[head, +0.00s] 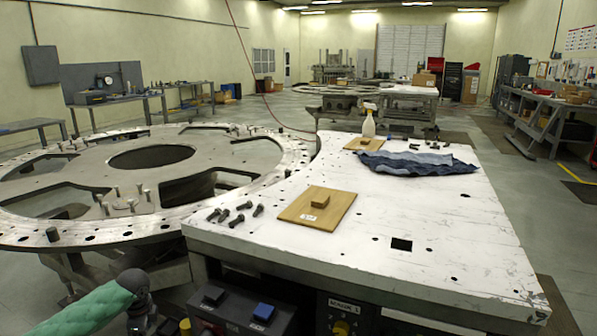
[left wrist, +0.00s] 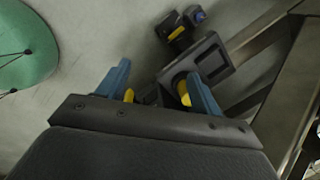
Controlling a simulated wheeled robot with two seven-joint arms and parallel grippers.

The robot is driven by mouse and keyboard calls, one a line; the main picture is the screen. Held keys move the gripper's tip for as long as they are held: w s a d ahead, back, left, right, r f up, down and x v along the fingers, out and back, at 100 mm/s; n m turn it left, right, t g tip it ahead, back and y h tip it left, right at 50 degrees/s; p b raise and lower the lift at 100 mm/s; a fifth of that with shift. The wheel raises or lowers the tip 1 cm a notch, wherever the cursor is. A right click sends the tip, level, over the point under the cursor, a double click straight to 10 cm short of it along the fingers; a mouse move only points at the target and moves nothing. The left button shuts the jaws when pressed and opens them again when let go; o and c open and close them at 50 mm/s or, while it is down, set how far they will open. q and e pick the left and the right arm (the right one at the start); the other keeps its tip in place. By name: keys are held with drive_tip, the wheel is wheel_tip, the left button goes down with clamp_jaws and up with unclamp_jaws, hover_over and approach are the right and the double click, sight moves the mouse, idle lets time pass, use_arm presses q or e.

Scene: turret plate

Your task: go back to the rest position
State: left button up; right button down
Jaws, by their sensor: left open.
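My left gripper (left wrist: 157,75) shows in the left wrist view, with its two blue fingers spread apart. It is open and nothing is between the fingers that I can see as held. Beyond the fingers is a dark fitting with yellow parts (left wrist: 209,60), over a grey floor. I cannot tell how far it is from the fingertips. Neither gripper shows in the head view. My right gripper is in no view.
A white table (head: 455,225) carries a wooden board (head: 330,213), bolts (head: 240,219), a blue cloth (head: 415,165) and a spray bottle (head: 369,124). A large ring plate (head: 75,222) stands to its left. A dark control box (head: 240,309) sits at the table's front.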

use_arm(q)
drive_tip(key=w+d+r+n+t+y, duration=0.1)
drive_tip(key=w+d+r+n+t, duration=0.25)
drive_tip(key=d+r, duration=0.5)
drive_tip(key=s+d+r+n+t+h+p, duration=0.1)
drive_tip(key=s+d+r+n+t, duration=0.1)
drive_tip(key=s+d, duration=0.35)
drive_tip(key=s+d+r+n+t, duration=0.1)
drive_tip(key=s+d+n+t, duration=0.2)
drive_tip(key=d, duration=0.4)
drive_tip(key=s+d+f+n+g+h+p, duration=0.1)
drive_tip(key=s+f, duration=0.4)
drive_tip(key=s, duration=0.7)
drive_tip(key=s+d+f+n+g+h+p, duration=0.1)
drive_tip(key=s+d+f, duration=0.4)
drive_tip(key=s, duration=0.7)
drive_tip(key=s+d+f+n+g+p, duration=0.1)
drive_tip(key=s+d+f+g, duration=0.3)
drive_tip(key=s, duration=0.8)
drive_tip(key=shift+s+f+n+g+h+p, duration=0.3)
drive_tip(key=shift+s+f+n+g+h, duration=0.15)
drive_tip(key=shift+n, duration=0.2)
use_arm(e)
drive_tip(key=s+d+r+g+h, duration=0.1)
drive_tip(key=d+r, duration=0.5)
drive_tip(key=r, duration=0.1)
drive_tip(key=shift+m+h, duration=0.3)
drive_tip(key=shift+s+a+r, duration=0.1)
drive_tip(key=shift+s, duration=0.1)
